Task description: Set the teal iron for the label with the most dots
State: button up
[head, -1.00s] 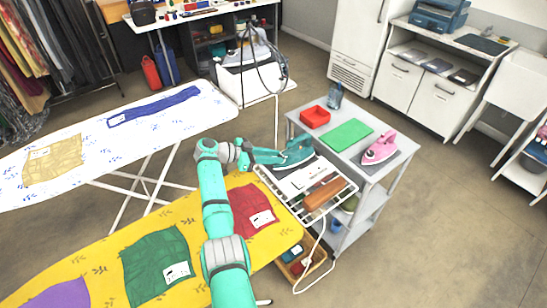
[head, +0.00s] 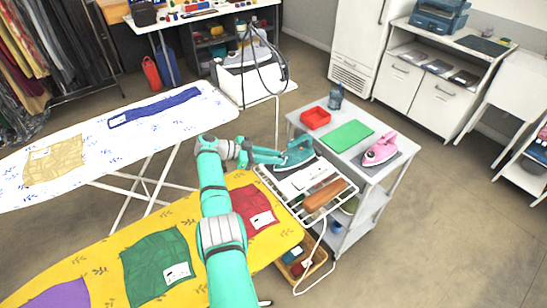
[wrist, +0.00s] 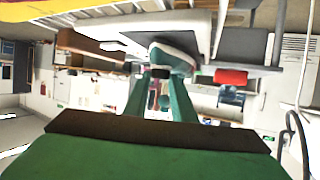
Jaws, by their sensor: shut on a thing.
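The teal iron (head: 297,152) is at the near-left edge of the grey trolley, beside the white wire rack. My gripper (head: 276,157) reaches it from the left and is shut on it. In the wrist view the iron (wrist: 174,58) shows between the tips of my two teal fingers; its dial cannot be made out. On the yellow ironing board (head: 90,262), the red cloth (head: 245,203) has a white label (head: 262,220) and the green cloth (head: 152,255) has a white label (head: 178,272). The dots are too small to count. A purple cloth (head: 60,296) lies at the near left.
The wire rack (head: 335,202) juts toward me with a brown block (head: 325,193). A white ironing board (head: 80,170) stands behind. Floor is free at right.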

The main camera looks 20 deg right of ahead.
jog(key=shift+s+f, duration=0.1)
jog(key=shift+f, duration=0.1)
jog(key=o, duration=1.1)
jog(key=shift+r, duration=0.1)
jog(key=v, duration=1)
jog(key=shift+a+r, duration=0.2)
jog(key=shift+a, duration=0.1)
jog(key=shift+c, duration=0.2)
